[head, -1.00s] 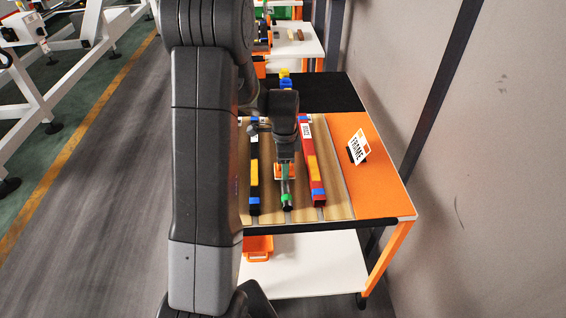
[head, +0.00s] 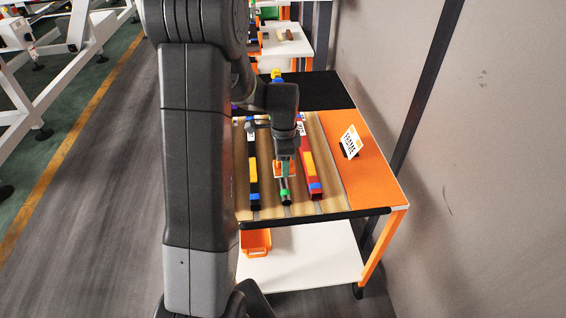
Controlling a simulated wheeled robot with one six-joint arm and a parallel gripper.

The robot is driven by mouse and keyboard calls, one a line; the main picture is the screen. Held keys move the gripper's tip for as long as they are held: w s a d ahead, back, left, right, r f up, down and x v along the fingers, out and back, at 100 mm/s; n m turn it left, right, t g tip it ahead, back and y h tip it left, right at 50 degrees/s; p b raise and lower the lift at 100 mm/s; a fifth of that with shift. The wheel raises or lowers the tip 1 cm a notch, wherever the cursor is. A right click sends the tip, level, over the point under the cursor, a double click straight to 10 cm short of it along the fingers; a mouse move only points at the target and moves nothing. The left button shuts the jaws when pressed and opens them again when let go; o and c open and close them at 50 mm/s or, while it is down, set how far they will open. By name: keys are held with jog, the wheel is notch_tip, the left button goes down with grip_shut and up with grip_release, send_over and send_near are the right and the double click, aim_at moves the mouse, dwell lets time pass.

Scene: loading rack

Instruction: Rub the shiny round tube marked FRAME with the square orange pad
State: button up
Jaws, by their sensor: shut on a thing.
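My gripper (head: 285,156) points down over the middle tube on the rack and is shut on the square orange pad (head: 278,168). The shiny round tube (head: 285,184) has a green band near its front end and a dark end. The pad is at the tube's upper side; I cannot tell whether they touch. My gripper and wrist hide the tube's middle and far part.
A black tube (head: 254,185) with yellow and blue bands lies to the left. A red tube (head: 311,172) with yellow and blue parts lies close on the right. The wooden rack top (head: 330,185) has a dark front rail. An orange bin (head: 256,243) sits on the lower shelf.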

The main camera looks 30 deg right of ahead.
jog(key=shift+r+p, duration=0.9)
jog(key=shift+r, duration=0.8)
